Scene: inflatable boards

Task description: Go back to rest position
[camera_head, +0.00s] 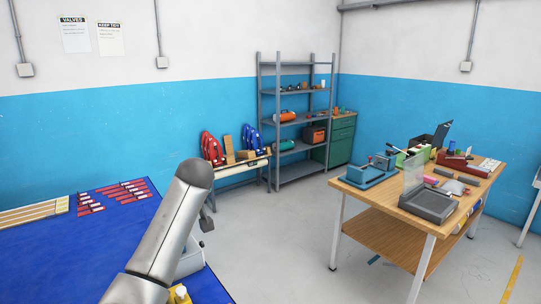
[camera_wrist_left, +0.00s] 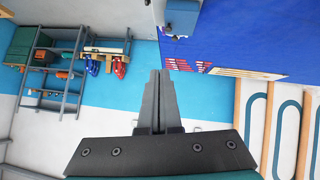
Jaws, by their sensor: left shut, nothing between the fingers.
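My left arm (camera_head: 170,235) rises from the bottom of the head view over the edge of the blue table. In the left wrist view my left gripper (camera_wrist_left: 160,78) has its two dark fingers together with nothing between them. Its fingertips touch nothing that I can see. In the head view the arm link hides most of the gripper; only a small dark part shows behind the arm. My right gripper is in neither view.
The blue table (camera_head: 60,255) carries several red pieces (camera_head: 120,191), a slatted wooden piece (camera_head: 32,212) and a pale device (camera_head: 190,262) partly behind my arm. A wooden workbench (camera_head: 385,208) with tools stands right. A grey shelf (camera_head: 297,122) stands behind.

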